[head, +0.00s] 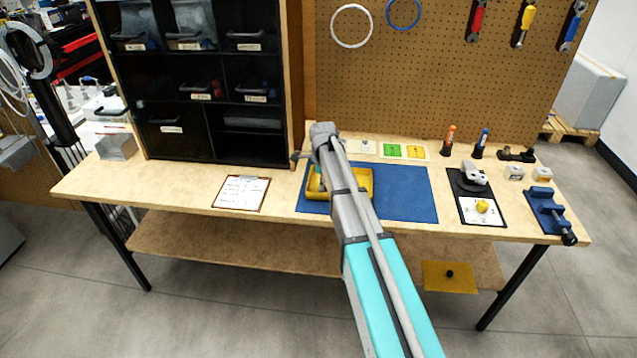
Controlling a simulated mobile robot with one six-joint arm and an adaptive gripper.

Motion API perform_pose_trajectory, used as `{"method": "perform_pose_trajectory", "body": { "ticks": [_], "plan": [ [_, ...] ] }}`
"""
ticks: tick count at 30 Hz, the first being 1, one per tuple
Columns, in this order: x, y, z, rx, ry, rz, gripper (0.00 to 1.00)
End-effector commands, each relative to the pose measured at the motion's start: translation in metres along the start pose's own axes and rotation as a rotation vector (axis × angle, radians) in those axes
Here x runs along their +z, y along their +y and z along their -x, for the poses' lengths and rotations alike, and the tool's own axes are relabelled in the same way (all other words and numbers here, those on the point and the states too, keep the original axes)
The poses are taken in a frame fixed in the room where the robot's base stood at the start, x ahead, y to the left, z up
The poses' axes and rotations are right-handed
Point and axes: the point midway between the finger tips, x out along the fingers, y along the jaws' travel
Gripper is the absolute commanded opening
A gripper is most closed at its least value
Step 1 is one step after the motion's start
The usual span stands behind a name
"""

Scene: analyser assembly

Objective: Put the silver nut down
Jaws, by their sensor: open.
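My arm reaches over the bench, and its end is above the left part of the yellow tray (368,176). My gripper (314,172) points down there, partly hidden by my own arm; its jaws are open. The tray lies on the blue mat (407,196). I cannot make out the silver nut; it may be hidden behind my arm or too small to see.
A clipboard (241,193) lies left of the mat. Right of it are a black board with a grey device (474,174) and yellow knob (482,206), and a blue vise (547,208). The mat's right part is clear.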

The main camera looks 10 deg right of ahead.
Motion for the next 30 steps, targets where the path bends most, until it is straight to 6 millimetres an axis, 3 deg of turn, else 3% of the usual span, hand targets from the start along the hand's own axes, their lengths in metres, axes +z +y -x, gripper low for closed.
{"method": "perform_pose_trajectory", "body": {
  "ticks": [30],
  "plan": [
    [0.001, 0.0, 0.088, 0.0, 0.0, 0.001, 0.49]
  ]
}}
